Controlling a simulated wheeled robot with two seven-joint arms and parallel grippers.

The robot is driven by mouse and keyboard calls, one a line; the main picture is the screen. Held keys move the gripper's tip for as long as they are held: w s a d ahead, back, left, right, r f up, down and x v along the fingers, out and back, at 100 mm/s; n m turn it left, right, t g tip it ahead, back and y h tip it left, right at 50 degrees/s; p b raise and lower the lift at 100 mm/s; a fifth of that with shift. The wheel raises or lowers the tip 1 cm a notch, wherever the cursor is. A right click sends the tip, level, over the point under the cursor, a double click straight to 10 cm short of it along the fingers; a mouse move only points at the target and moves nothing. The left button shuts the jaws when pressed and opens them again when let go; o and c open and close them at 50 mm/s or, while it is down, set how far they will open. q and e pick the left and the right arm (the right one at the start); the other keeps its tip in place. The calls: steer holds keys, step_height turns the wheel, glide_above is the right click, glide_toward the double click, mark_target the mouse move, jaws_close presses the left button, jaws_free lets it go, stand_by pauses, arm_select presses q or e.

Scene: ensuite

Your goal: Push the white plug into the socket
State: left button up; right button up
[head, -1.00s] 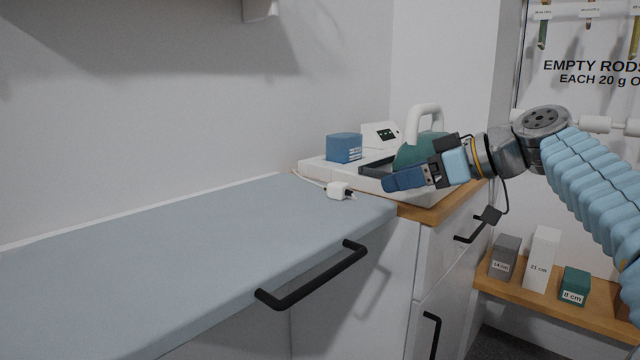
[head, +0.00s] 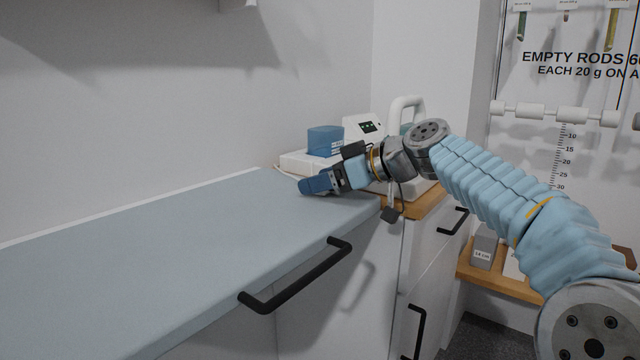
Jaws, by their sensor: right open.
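My right gripper (head: 315,184) is at the far right end of the pale blue counter top (head: 170,250), low over it, its blue fingers pointing left. It is open. The white plug is hidden behind the gripper now; a short piece of its white cord (head: 287,174) shows just left of the fingers. I cannot tell whether the fingers are around the plug or only in front of it. I do not see a socket. My left gripper is not in view.
Behind the gripper, a blue box (head: 325,140) and a white device with a small display (head: 362,128) stand on a white base (head: 296,162). A black handle (head: 297,282) juts from the counter's front. The counter's left and middle are bare.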

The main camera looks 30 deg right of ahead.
steer(key=shift+w+a+f, duration=0.15)
steer(key=shift+w+a, duration=0.05)
steer(key=shift+w, duration=0.1)
steer(key=c, duration=1.1)
steer(key=shift+o, duration=0.2)
